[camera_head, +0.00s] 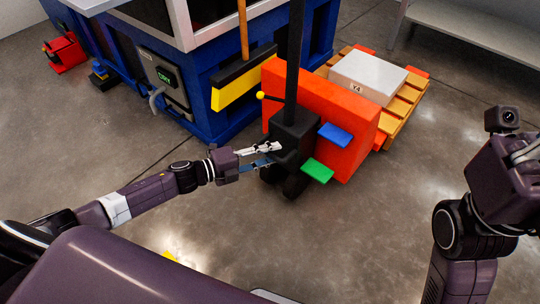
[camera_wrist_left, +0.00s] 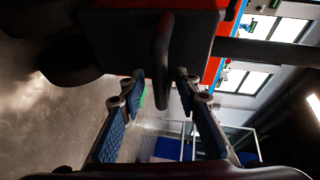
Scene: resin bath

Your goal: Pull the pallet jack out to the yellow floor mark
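The pallet jack has an orange-red upright body (camera_head: 350,127), a black mast and a black lower block (camera_head: 295,128) with blue and green pedals. It stands beside the blue machine, with a wooden pallet behind it. My left gripper (camera_head: 266,158) is at the near left side of the black block. In the left wrist view its fingers (camera_wrist_left: 158,105) are apart, with a dark bar (camera_wrist_left: 162,50) of the jack reaching between them; I cannot tell whether they touch it. A bit of yellow floor mark (camera_head: 169,256) shows beside my body. My right arm is at the right; its fingers do not show.
A grey box (camera_head: 367,78) labelled Y4 lies on the slatted wooden pallet (camera_head: 405,101). The blue machine (camera_head: 205,87) with a yellow-black bar stands left of the jack. A metal bench (camera_head: 478,30) is at back right. Floor in front of the jack is clear.

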